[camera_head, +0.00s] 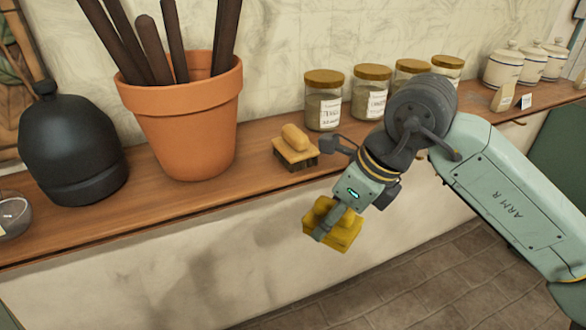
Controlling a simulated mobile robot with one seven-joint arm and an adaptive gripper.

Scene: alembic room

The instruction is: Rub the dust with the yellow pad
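My gripper (328,228) is shut on the yellow pad (344,236), a blocky piece with a raised grip on top. One finger lies across the near side of the pad; the other finger is hidden. The pad is in front of the pale wall below the shelf edge, and I cannot tell whether it touches the wall. Dark grey dust-like smudges (215,268) spread over the wall to the left of the pad, below the shelf.
A wooden shelf (225,207) runs above the smudged wall. On it stand a black bottle (70,150), a terracotta pot (190,125) with dark rods, a wooden brush (295,150), several labelled jars (323,100) and white canisters (503,68). The tiled floor (400,285) is clear.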

